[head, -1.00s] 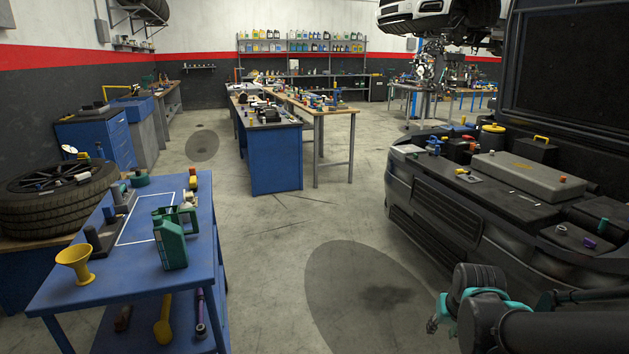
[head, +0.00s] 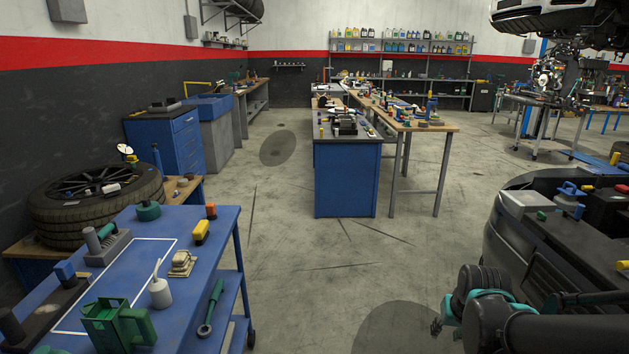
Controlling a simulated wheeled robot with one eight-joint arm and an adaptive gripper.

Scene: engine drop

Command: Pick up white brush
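I cannot pick out a white brush for certain. A small white bottle-like thing with a thin stem (head: 160,290) stands on the blue cart (head: 190,240) at the lower left. A small white item (head: 111,189) lies on the tyre (head: 95,205) behind the cart; it is too small to identify. My gripper (head: 437,327) is at the lower right, over the floor, well apart from the cart. It is small and dark, and its fingers are not clear enough to tell open from shut.
A blue workbench (head: 347,180) and a wood-topped table (head: 425,128) stand mid-room. A car front (head: 520,245) is close on the right. The floor (head: 300,285) between cart and car is clear.

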